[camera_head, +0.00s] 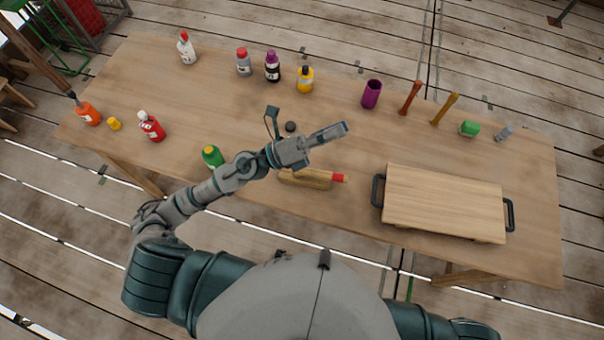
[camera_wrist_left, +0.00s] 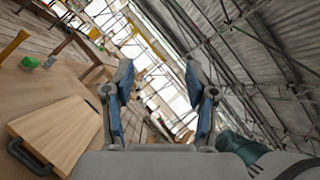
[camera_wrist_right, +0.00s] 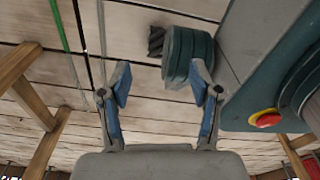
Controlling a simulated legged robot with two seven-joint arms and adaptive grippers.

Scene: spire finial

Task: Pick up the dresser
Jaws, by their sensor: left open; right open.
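A wooden tool with a red end (camera_head: 308,179), which looks like the dresser, lies near the front edge of the table (camera_head: 200,110). My left gripper (camera_head: 335,132) is open and empty above the table, behind this tool in the head view. In the left wrist view the left gripper (camera_wrist_left: 158,82) points past the table toward the roof frame, and the tool does not show there. My right gripper (camera_wrist_right: 160,85) is open and empty; its view shows floor planks and parts of my own body, no tool.
A wooden board with dark handles (camera_head: 445,203) lies at the front right. A green-capped bottle (camera_head: 212,156) stands left of the tool. Several bottles, a purple cup (camera_head: 371,94) and two upright sticks (camera_head: 411,97) line the back. A red bottle (camera_head: 152,126) stands at left.

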